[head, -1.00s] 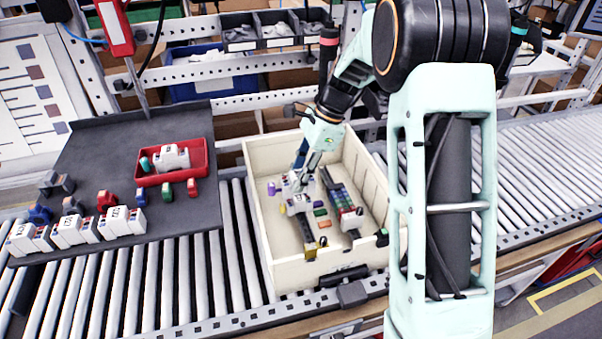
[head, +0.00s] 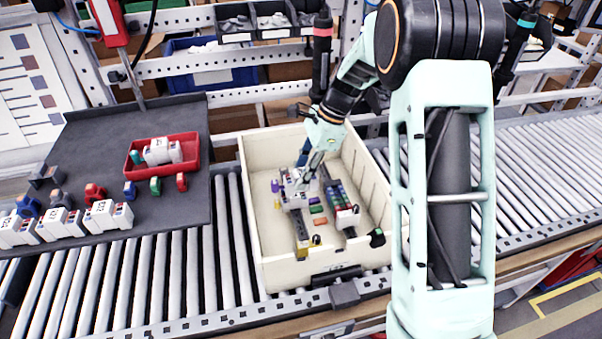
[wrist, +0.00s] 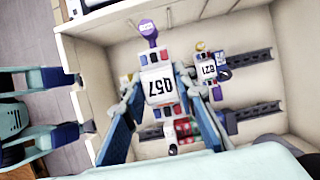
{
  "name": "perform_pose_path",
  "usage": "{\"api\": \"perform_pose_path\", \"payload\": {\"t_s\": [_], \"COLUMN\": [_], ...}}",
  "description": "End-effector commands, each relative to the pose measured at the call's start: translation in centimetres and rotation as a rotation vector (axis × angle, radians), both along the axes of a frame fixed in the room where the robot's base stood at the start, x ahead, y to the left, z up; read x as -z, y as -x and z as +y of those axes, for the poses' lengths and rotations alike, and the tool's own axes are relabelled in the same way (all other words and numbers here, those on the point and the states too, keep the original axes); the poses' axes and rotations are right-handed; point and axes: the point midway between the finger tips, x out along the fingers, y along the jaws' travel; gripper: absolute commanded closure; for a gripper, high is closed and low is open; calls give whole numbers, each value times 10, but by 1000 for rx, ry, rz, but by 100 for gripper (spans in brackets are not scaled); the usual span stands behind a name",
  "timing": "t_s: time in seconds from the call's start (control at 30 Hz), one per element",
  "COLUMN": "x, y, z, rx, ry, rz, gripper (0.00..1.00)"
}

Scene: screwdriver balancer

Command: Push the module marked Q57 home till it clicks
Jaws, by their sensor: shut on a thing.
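The module marked Q57 (wrist: 158,84) is a white block with red and blue parts, its label upside down in the wrist view. A purple round-ended piece (wrist: 148,30) stands beyond its top end. My gripper (wrist: 160,100) has one blue finger on each side of the module and is shut on it. In the head view my gripper (head: 301,176) reaches down into the cream bin (head: 252,195), over the left rail (head: 301,232). The fingers partly hide the module there. Whether it is fully seated on a rail cannot be told.
A second white labelled module (wrist: 208,70) sits beside Q57 in the wrist view. A right rail (head: 335,190) carries several coloured blocks. The bin walls surround my gripper. A dark tray (head: 180,215) at left holds several modules and a red bin (head: 198,150).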

Motion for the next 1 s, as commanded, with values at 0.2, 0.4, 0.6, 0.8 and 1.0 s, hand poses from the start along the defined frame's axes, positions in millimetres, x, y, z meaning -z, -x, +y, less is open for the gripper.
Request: {"api": "perform_pose_path", "payload": {"t_s": [0.2,0.4,0.6,0.8,1.0], "x": [27,51,75,99,123], "y": [0,0,0,0,0], "z": [0,0,0,0,0], "rx": [0,0,0,1,1], "ry": [0,0,0,0,0], "rz": [0,0,0,0,0], "gripper": [100,100,100,100,100]}}
